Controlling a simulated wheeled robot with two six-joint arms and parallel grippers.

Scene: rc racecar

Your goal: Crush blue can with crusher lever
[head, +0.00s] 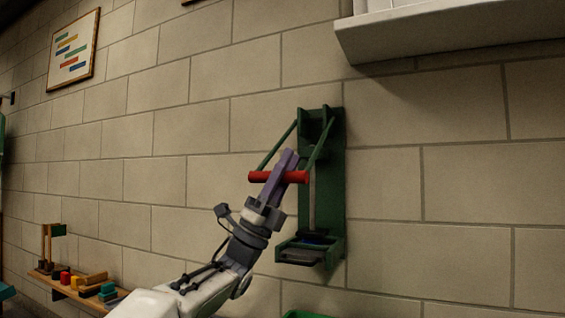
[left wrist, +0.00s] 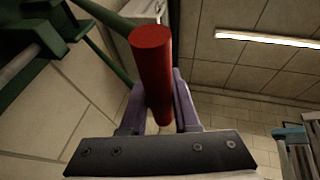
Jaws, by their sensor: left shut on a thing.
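The green can crusher (head: 334,165) is fixed to the block wall. Its lever has two green arms, slanting down and outward from the top to a red crossbar handle (head: 262,177). My left gripper (head: 284,172), with purple fingers, is shut on the red handle; in the left wrist view the red handle (left wrist: 151,60) passes between the fingers. A small flat patch of blue (head: 318,239), perhaps the blue can, shows low in the crusher just above its base; its shape is too small to tell. My right gripper is out of view.
A white shelf (head: 450,30) juts from the wall at the upper right. A low wooden shelf (head: 75,292) with coloured blocks is at the lower left. A green rim (head: 305,314) shows at the bottom edge, below the crusher. The wall right of the crusher is clear.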

